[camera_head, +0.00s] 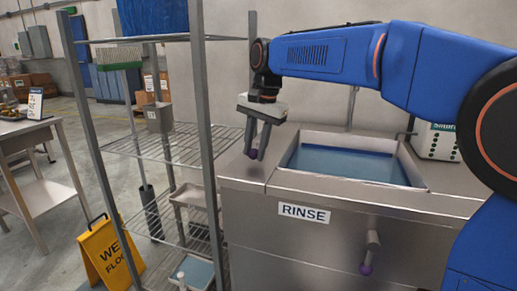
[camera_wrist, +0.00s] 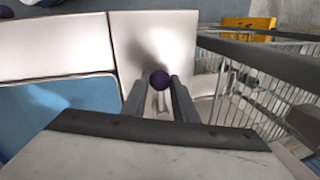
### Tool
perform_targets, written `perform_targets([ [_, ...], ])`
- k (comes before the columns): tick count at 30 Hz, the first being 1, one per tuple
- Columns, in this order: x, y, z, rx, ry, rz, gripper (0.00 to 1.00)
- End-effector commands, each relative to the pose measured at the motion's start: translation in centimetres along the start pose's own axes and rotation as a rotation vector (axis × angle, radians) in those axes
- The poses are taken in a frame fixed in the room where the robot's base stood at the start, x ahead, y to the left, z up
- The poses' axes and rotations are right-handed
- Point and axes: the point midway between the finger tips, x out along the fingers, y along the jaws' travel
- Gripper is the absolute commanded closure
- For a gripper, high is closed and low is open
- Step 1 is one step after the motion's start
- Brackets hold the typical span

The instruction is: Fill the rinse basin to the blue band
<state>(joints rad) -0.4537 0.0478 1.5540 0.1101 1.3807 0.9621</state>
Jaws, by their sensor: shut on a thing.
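The rinse basin (camera_head: 413,171) is a rectangular sink in a steel counter, with a RINSE label (camera_head: 304,213) on its front. Blue water fills its lower part, and it also shows at left in the wrist view (camera_wrist: 70,115). My gripper (camera_head: 256,154) points down at the counter's left end, beside the basin.
A wire shelf rack (camera_head: 207,130) stands close at left, holding trays and a blue bin. A yellow wet-floor sign (camera_head: 108,255) stands on the floor beyond it. A white box (camera_head: 437,142) sits at the counter's back right. A steel table (camera_head: 35,140) is at far left.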

Motion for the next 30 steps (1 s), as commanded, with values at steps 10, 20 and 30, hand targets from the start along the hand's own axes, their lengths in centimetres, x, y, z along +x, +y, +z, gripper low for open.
perform_targets([
  [10, 0.03, -0.31, 0.04, 0.04, 0.008, -0.001, 1.0],
  [20, 0.03, -0.34, 0.05, 0.039, 0.008, -0.002, 0.57],
  [30, -0.1, -0.3, 0.04, 0.038, 0.008, -0.001, 0.56],
])
